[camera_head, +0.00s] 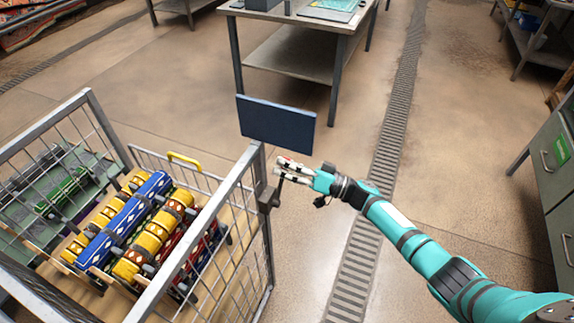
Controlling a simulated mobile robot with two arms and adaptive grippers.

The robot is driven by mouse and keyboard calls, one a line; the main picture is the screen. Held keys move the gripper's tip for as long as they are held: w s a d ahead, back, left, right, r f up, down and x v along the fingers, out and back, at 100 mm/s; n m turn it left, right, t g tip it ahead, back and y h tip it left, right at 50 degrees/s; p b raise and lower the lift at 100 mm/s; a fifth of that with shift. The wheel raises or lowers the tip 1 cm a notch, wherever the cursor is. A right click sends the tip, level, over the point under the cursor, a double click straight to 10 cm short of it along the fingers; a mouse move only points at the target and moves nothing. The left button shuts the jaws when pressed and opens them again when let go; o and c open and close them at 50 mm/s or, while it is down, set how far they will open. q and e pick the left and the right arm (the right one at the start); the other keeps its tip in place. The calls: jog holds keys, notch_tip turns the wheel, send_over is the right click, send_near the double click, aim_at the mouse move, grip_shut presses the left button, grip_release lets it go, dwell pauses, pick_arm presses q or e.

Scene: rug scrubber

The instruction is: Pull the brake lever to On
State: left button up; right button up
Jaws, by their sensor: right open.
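The wire-sided metal cart (97,105) stands at the lower left. A small dark lever-like part (268,198) sits on the cart's right corner post; I take it for the brake lever, but no On mark is readable. My right gripper (281,171) is open, with its fingers pointing left at the upper end of this part. I cannot tell whether the fingers touch it, and they partly hide it. My left gripper is not in view.
Several colourful patterned rolls (128,218) lie in the cart, near a yellow handle (184,160). A dark blue panel (276,124) stands just behind my right gripper. A metal table (290,50) is at the back, and a green cabinet (553,160) at the right. Floor between is clear.

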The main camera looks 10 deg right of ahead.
jog(key=v, duration=1.2)
jog(key=s+d+f+m+t+h, duration=0.1)
jog(key=s+d+f+m+h, duration=0.2)
jog(key=f, duration=0.6)
jog(key=s+f+h, duration=0.2)
jog(key=f+h, duration=0.4)
jog(key=f, duration=0.4)
jog(key=s+d+f+m+t+h, duration=0.1)
jog(key=s+d+f+m+h, duration=0.2)
jog(key=f, duration=0.6)
jog(key=s+a+f+n+g+h+b, duration=0.15)
jog(key=s+f+g+h, duration=0.4)
jog(key=s+f, duration=1.25)
jog(key=s+a+f+n+g, duration=0.1)
jog(key=s+g, duration=0.2)
jog(key=s, duration=0.7)
jog(key=s+a+f+n+g, duration=0.1)
jog(key=s+a+g, duration=0.1)
jog(key=s, duration=0.7)
jog(key=shift+s+a+f+g, duration=0.25)
jog(key=shift+s+f+g, duration=0.15)
jog(key=shift+g, duration=0.15)
jog(key=shift+n+y, duration=0.25)
jog(key=shift+n, duration=0.1)
jog(key=shift+c, duration=0.8)
jog(key=shift+w, duration=0.1)
